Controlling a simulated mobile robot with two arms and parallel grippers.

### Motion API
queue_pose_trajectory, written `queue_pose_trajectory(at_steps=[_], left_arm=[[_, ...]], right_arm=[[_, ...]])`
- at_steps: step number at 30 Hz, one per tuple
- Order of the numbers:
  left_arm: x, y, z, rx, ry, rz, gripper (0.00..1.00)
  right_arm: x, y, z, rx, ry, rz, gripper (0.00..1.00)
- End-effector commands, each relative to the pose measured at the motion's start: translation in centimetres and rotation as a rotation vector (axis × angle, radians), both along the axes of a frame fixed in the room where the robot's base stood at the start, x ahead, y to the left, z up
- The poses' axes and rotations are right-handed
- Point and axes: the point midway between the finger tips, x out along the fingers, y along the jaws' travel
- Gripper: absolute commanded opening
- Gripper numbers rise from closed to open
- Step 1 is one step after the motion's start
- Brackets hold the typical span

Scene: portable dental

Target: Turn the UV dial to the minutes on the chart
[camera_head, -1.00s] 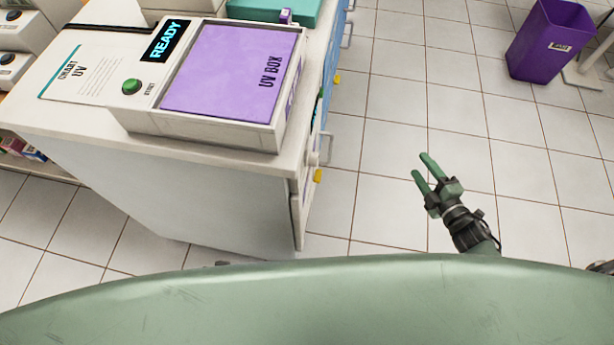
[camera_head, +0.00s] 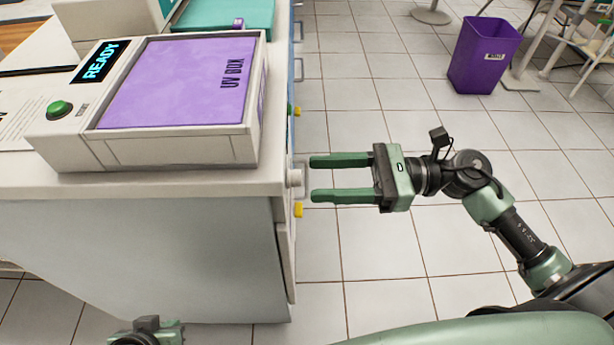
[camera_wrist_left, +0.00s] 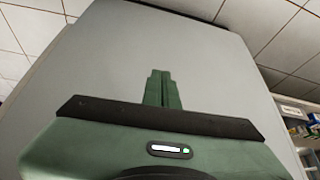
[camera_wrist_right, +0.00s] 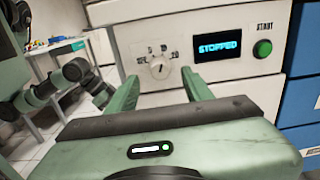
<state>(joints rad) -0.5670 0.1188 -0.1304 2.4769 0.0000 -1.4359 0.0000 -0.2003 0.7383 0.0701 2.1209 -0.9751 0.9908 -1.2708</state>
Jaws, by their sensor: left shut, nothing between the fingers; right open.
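The white UV dial (camera_wrist_right: 159,67) is on the cabinet's front panel in the right wrist view, with small numbers around it that I cannot read surely. In the head view a pale knob (camera_head: 295,178) sticks out from the cabinet's right side. My right gripper (camera_head: 313,178) is open and empty, its fingertips close to this knob and apart from it. In its wrist view the fingers point to either side of the dial. The UV chart (camera_head: 14,118) lies on the cabinet top, mostly cut off at the left edge. My left gripper (camera_wrist_left: 161,75) is shut and empty before a plain grey surface.
The UV box (camera_head: 180,85) with purple lid stands on the cabinet (camera_head: 150,260); its display reads READY. A STOPPED display (camera_wrist_right: 222,48) and green START button (camera_wrist_right: 262,48) sit right of the dial. A purple bin (camera_head: 484,55) stands at the back right. The floor between is clear.

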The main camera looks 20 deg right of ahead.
Motion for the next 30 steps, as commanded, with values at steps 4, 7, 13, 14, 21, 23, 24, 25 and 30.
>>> queue_pose_trajectory(at_steps=[4,7,13,14,21,23,24,25,30], left_arm=[[-0.6,0.2,-0.2,0.006,0.028,0.003,0.0],[-1.0,0.3,-0.3,0.008,0.043,0.004,0.0],[-1.1,0.3,-0.3,0.011,0.05,0.005,0.0],[-1.1,0.3,-0.3,0.011,0.05,0.005,0.0],[-1.1,0.4,-0.3,0.011,0.05,0.005,0.0],[-1.1,0.4,-0.3,0.011,0.05,0.005,0.0],[-1.1,0.4,-0.3,0.011,0.05,0.005,0.0],[-1.1,0.4,-0.3,0.011,0.05,0.005,0.0],[-1.3,0.4,-0.3,0.012,0.058,0.005,0.0]], right_arm=[[0.6,2.0,0.1,0.002,-0.001,0.001,0.51],[0.8,2.7,0.1,0.002,0.0,0.0,0.51],[0.9,3.1,0.0,0.002,0.003,-0.001,0.51],[0.9,3.1,0.0,0.002,0.003,-0.001,0.51],[0.9,3.1,0.0,0.002,0.003,-0.001,0.09],[0.9,3.1,0.0,0.002,0.003,-0.001,0.0],[0.9,3.1,0.0,0.002,0.003,-0.001,0.0],[0.9,3.1,0.0,0.002,0.003,-0.001,0.0],[0.9,3.0,0.0,0.006,0.019,-0.001,0.0]])
